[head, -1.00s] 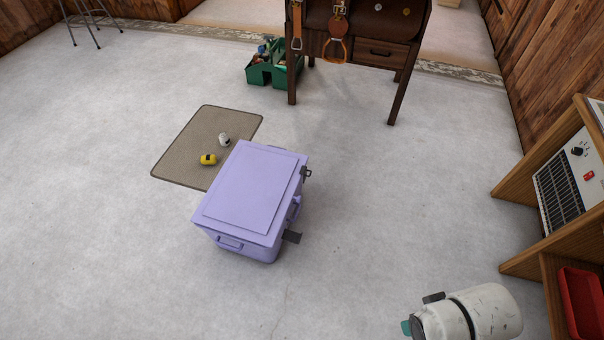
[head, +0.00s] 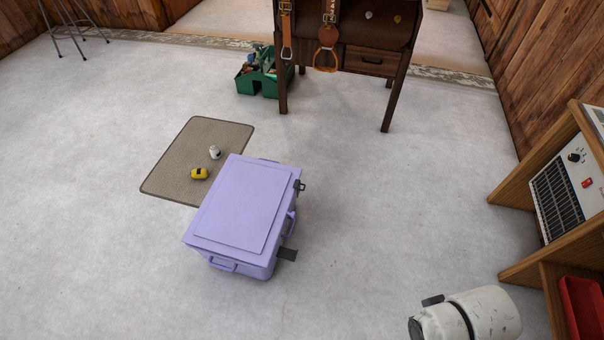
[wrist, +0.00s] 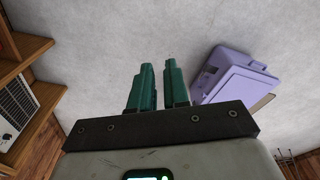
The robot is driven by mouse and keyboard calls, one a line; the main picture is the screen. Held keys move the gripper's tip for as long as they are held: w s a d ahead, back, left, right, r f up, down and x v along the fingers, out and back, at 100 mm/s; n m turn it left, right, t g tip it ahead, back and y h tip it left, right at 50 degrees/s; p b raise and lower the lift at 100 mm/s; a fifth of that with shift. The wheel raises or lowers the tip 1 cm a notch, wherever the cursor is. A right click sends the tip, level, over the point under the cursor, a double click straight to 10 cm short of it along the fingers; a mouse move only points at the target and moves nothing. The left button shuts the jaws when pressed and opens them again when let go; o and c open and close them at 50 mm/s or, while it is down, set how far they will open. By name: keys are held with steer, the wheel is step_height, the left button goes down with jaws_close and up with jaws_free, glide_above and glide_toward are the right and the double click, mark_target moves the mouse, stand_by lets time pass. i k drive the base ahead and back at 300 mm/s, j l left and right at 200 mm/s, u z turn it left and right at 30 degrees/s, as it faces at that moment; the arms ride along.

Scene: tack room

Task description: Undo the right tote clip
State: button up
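The lavender tote (head: 240,210) stands on the floor with its lid on, and it also shows in the wrist view (wrist: 232,78). On its right side are two dark clips. The far clip (head: 299,186) sits close against the rim. The near clip (head: 288,254) juts outward from the side, seemingly swung away from the lid. A lavender handle lies between them. My gripper (wrist: 158,68) has teal fingers apart with nothing between them. It is well clear of the tote, which lies beyond it to the right in the wrist view.
A mat (head: 172,160) with a yellow item (head: 199,174) and a white item (head: 215,152) lies behind the tote. A green caddy (head: 258,80) and wooden saddle stand (head: 390,62) are farther back. A wooden shelf (head: 520,185) stands right.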

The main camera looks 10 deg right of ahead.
mark_target(297, 184)
steer(key=i+j+z, duration=0.1)
steer(key=i+j, duration=0.15)
steer(key=i, duration=0.35)
steer(key=i+j+z, duration=0.15)
steer(key=i+j, duration=0.15)
steer(key=i, duration=0.25)
steer(key=i+j+z, duration=0.1)
steer(key=i+j, duration=0.3)
steer(key=i, duration=0.15)
